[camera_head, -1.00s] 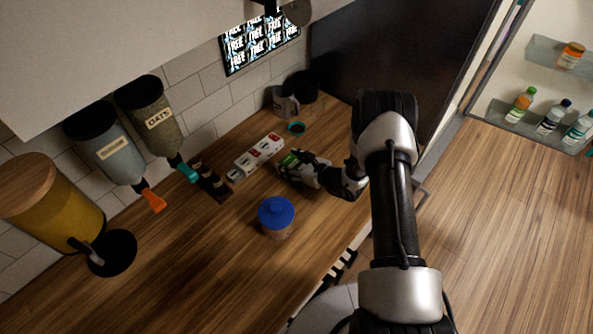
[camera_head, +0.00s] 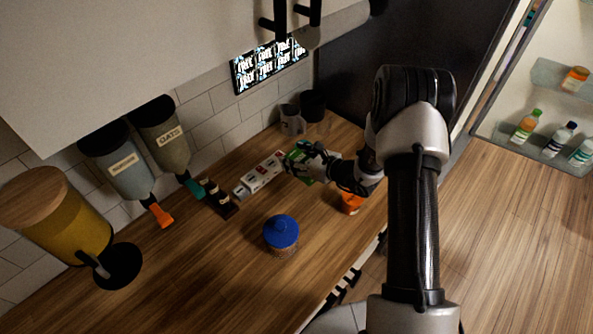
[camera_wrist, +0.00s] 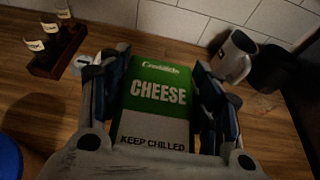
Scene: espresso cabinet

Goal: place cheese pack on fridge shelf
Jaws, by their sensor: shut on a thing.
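The cheese pack (camera_wrist: 158,95) is a green and white box marked "CHEESE" and "KEEP CHILLED". My gripper (camera_wrist: 160,105) is shut on it, with one finger along each side. In the head view the green pack (camera_head: 299,153) shows at the tip of my gripper (camera_head: 312,163), over the counter near the wall. I cannot tell how far it is above the counter. The fridge (camera_head: 481,128) stands open at the right, with glass shelves. An upper shelf (camera_head: 547,70) bears an orange-lidded jar, and a lower shelf (camera_head: 549,150) bears several bottles.
A blue-lidded jar (camera_head: 281,234) stands on the counter. Dispensers hang at the left. Wooden floor lies before the fridge.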

